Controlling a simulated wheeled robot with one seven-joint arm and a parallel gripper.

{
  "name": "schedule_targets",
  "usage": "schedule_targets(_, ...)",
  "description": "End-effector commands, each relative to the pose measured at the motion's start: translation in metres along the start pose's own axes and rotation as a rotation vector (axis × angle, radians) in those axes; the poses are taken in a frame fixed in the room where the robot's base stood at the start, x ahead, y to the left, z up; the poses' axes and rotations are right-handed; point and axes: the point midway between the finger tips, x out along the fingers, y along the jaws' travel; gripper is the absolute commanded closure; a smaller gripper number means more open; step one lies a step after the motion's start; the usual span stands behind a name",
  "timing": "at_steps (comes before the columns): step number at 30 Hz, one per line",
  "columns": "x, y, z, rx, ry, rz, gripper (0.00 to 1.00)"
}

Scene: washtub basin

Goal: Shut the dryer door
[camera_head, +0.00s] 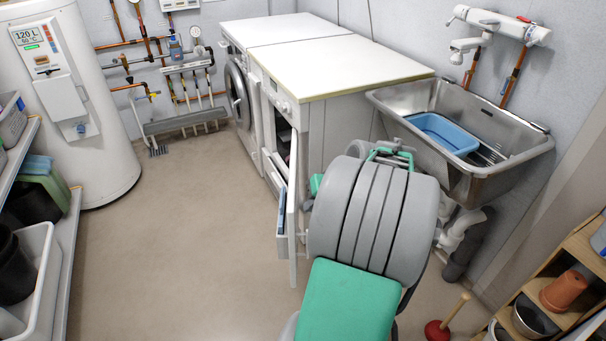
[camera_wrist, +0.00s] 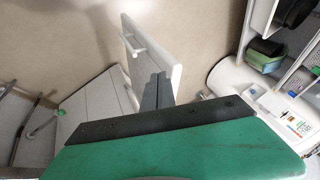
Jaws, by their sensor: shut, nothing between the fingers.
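The dryer (camera_head: 340,75) is the nearer white front-loading machine with a pale worktop. Its white door (camera_head: 292,225) stands open, swung out into the room, with a blue-grey part on its left side. In the wrist view the door (camera_wrist: 168,62) is a white panel with a small bar-like piece on its left face. My gripper (camera_wrist: 158,88) is shut and empty, its dark fingers overlapping the lower part of the door panel in the picture. I cannot tell whether they touch it. In the head view my grey and green arm hides the gripper.
A second white machine (camera_head: 234,95) with a round door stands beyond the dryer. A steel sink (camera_head: 405,98) with a blue basin (camera_head: 442,133) is right of it. A red plunger (camera_head: 437,330) stands at lower right. The floor (camera_head: 190,230) left of the door is clear.

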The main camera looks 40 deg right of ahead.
Motion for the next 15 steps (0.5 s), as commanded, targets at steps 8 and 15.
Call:
schedule_targets(8, -0.043, 0.051, -0.018, 0.082, 0.103, -0.032, 1.00)
schedule_targets(15, 0.002, 0.050, -0.021, 0.080, 0.100, -0.032, 1.00)
